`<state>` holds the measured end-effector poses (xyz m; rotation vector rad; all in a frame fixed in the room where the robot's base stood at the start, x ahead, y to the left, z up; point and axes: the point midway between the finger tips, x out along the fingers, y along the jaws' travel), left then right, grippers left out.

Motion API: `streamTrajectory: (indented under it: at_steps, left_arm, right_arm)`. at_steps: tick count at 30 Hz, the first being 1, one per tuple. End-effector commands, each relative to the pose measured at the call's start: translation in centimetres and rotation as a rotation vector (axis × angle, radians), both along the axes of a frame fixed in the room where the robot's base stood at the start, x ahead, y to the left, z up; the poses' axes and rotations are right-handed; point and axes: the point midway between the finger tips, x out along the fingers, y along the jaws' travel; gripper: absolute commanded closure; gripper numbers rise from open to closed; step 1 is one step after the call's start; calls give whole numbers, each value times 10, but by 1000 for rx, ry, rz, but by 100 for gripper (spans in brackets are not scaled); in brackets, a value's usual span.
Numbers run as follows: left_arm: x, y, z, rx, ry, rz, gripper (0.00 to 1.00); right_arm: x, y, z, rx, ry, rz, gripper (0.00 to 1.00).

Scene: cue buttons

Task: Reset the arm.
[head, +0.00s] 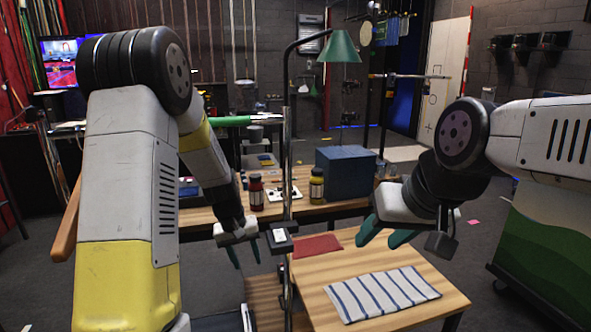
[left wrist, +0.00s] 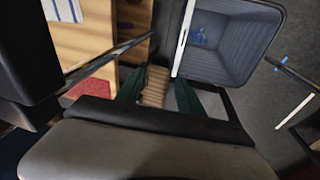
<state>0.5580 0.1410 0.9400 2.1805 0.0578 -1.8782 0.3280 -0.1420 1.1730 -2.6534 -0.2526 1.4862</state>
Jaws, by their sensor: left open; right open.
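My left gripper (head: 248,252) hangs in front of the back table's edge, left of the pole, with its jaws open and empty. In the left wrist view its two green fingers (left wrist: 158,95) stand apart with slatted brown wood seen beyond the gap. My right gripper (head: 384,238) is open and empty above the back of the front table, right of the red cloth. A small dark box with a pale top (head: 280,239) is beside the pole, close to my left gripper. I cannot tell whether they touch.
A striped cloth (head: 381,294) and a red cloth (head: 317,245) lie on the wooden front table (head: 440,303). On the back table are a red jar (head: 256,194), a yellow jar (head: 316,188), a white panel (head: 283,194) and a blue box (head: 346,172). A lamp pole (head: 287,120) rises between.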

Motion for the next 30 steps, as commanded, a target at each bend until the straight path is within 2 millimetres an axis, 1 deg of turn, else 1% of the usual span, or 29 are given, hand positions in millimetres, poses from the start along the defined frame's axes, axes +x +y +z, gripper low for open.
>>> streamTrajectory:
  at_steps: [1,5,6,8,9,11,12,14,15,19,21,24,27,30]
  left_arm:
    - [-6,-1,26,-12,-30,-10,55]
    - [-32,-4,82,-36,-93,-45,55]
    - [-42,-4,99,-40,-113,-57,55]
    - [-58,-5,122,-45,-143,-76,55]
    - [-69,-5,136,-47,-164,-89,55]
    - [-87,-5,156,-47,-197,-108,55]
    - [-99,-5,168,-45,-218,-121,55]
    - [-118,-4,184,-41,-250,-140,55]
    - [-132,-4,194,-36,-271,-152,55]
    - [-173,-2,217,-14,-337,-187,55]
    - [-192,-1,224,-1,-366,-203,55]
    - [-213,1,230,17,-396,-218,55]
    - [-225,1,232,29,-414,-228,55]
    - [-230,2,232,35,-419,-231,55]
  right_arm:
    - [0,0,0,0,0,0,55]
    - [0,0,0,0,0,0,55]
    - [0,0,0,0,0,0,55]
    - [0,0,0,0,0,0,55]
    - [0,0,0,0,0,0,55]
    - [0,0,0,0,0,0,55]
    - [0,0,0,0,0,0,55]
    - [0,0,0,0,0,0,55]
    - [0,0,0,0,0,0,55]
    - [0,0,0,0,0,0,55]
    - [0,0,0,0,0,0,55]
    - [0,0,0,0,0,0,55]
    - [0,0,0,0,0,0,55]
    - [0,0,0,0,0,0,55]
